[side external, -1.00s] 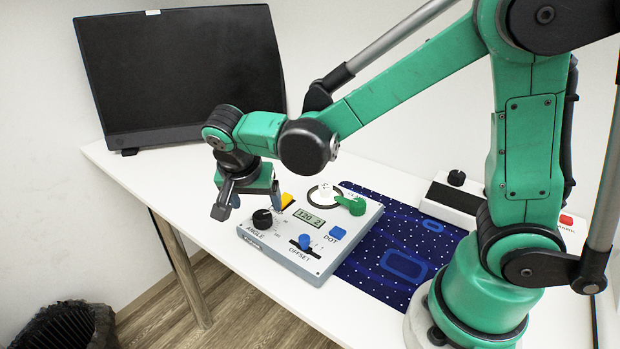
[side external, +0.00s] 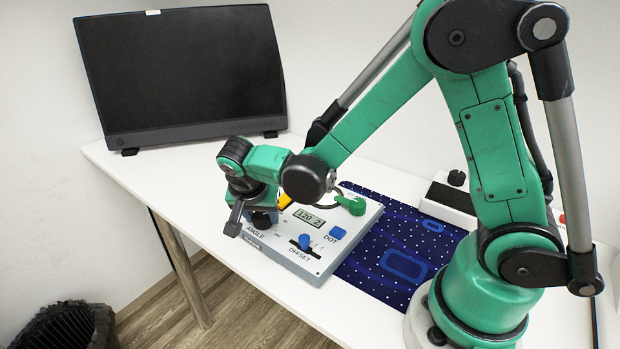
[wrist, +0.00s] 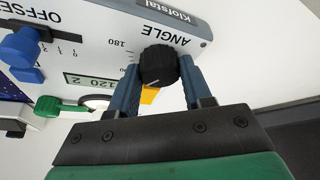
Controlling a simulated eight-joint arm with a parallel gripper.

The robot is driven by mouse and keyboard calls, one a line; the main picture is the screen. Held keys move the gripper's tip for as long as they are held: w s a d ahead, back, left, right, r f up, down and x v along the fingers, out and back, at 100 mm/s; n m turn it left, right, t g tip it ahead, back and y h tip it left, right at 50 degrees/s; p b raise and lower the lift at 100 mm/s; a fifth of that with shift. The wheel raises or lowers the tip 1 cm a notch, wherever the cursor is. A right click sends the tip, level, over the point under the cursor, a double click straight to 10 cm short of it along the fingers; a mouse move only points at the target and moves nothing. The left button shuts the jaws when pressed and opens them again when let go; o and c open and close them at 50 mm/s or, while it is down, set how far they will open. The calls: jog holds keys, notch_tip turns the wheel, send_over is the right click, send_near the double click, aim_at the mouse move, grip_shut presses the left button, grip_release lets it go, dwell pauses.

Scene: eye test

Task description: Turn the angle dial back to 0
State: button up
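The angle dial is a black ridged knob (wrist: 158,67) with a white pointer line, on a light grey control box (side external: 312,262). In the side view it is mostly hidden by my gripper (side external: 252,218). The box's display (side external: 309,218) reads 120 2; it also shows in the wrist view (wrist: 92,82). In the wrist view the two blue-grey fingers of my gripper (wrist: 159,78) stand on either side of the knob, at or very near its edges. I cannot tell whether they press on it.
The box also carries a blue offset slider (side external: 305,241), a blue DOT button (side external: 337,233), a green lever (side external: 350,205) and a yellow part (side external: 285,201). A dark blue dotted mat (side external: 415,240) lies to the right. A black monitor (side external: 183,75) stands behind. The white table (side external: 150,178) is clear at left.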

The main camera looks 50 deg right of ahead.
grip_shut()
jog(key=shift+n, duration=0.4)
jog(key=n, duration=0.2)
jog(key=n+t+y, duration=0.1)
jog(key=n, duration=0.1)
jog(key=shift+s+d+y, duration=0.1)
jog(key=shift+y, duration=0.2)
jog(key=n+y, duration=0.1)
jog(key=n, duration=0.2)
jog(key=n+t+y, duration=0.1)
jog(key=n, duration=0.2)
jog(key=shift+d+n, duration=0.15)
jog(key=shift+n, duration=0.25)
jog(key=n+y, duration=0.1)
jog(key=n, duration=0.2)
jog(key=n+y, duration=0.1)
jog(key=n, duration=0.2)
jog(key=shift+d+g+y, duration=0.15)
jog(key=shift+g+y, duration=0.15)
jog(key=shift+y, duration=0.1)
jog(key=n, duration=0.3)
jog(key=n+g+y, duration=0.1)
jog(key=n, duration=0.2)
jog(key=shift+y, duration=0.3)
jog(key=shift+g, duration=0.3)
